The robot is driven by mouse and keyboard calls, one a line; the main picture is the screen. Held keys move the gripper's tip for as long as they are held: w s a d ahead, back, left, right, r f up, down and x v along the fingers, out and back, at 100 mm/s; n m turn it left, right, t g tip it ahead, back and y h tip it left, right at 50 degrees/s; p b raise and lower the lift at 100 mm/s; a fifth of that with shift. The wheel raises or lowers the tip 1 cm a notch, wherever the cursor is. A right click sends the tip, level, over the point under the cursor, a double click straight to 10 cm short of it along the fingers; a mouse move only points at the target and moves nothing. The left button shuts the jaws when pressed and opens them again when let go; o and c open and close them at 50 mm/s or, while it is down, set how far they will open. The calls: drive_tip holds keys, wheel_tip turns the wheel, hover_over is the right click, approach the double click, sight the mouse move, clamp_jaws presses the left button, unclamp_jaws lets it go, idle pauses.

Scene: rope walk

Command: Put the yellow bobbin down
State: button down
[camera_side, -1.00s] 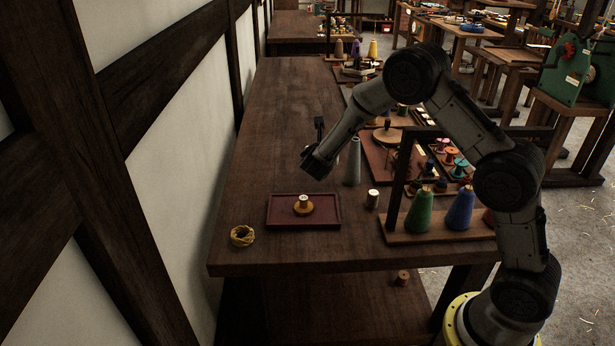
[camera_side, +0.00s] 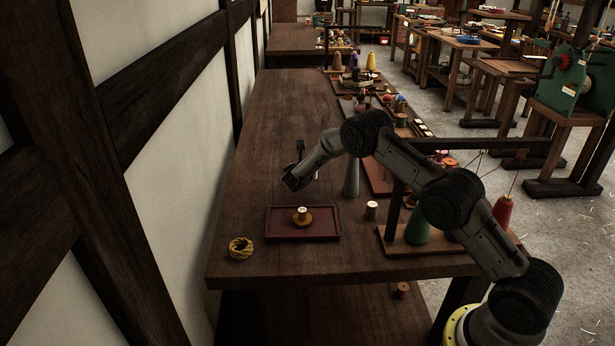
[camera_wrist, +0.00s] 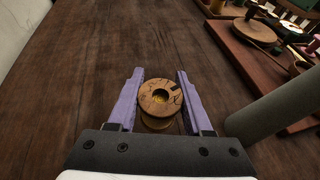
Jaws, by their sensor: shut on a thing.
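In the wrist view the yellow bobbin (camera_wrist: 160,98) sits between the two violet fingers of my gripper (camera_wrist: 160,74). Its round wooden end with a centre hole faces the camera, and a little yellow shows below the rim. My gripper is shut on it. In the side view my gripper (camera_side: 291,183) is low over the table, behind the dark red tray (camera_side: 278,235); the held bobbin cannot be made out there. Whether the bobbin touches the table (camera_wrist: 95,60) is hard to tell.
On the tray, a pale-topped spool (camera_side: 302,212) stands on a yellowish disc. A grey cone (camera_side: 351,180) stands close right of my gripper. A yellow cord coil (camera_side: 240,248) lies at front left, a small pale spool (camera_side: 371,210) right of the tray. The table's left side is clear.

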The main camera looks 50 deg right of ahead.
drive_tip(key=shift+w+d+f, duration=0.1)
drive_tip(key=shift+w+f, duration=0.3)
drive_tip(key=shift+f, duration=0.05)
drive_tip(key=shift+w+d+f, duration=0.1)
drive_tip(key=shift+w+f, duration=0.1)
drive_tip(key=shift+f, duration=1.6)
drive_tip(key=shift+c, duration=1.6)
unclamp_jaws()
drive_tip(key=shift+f, duration=0.15)
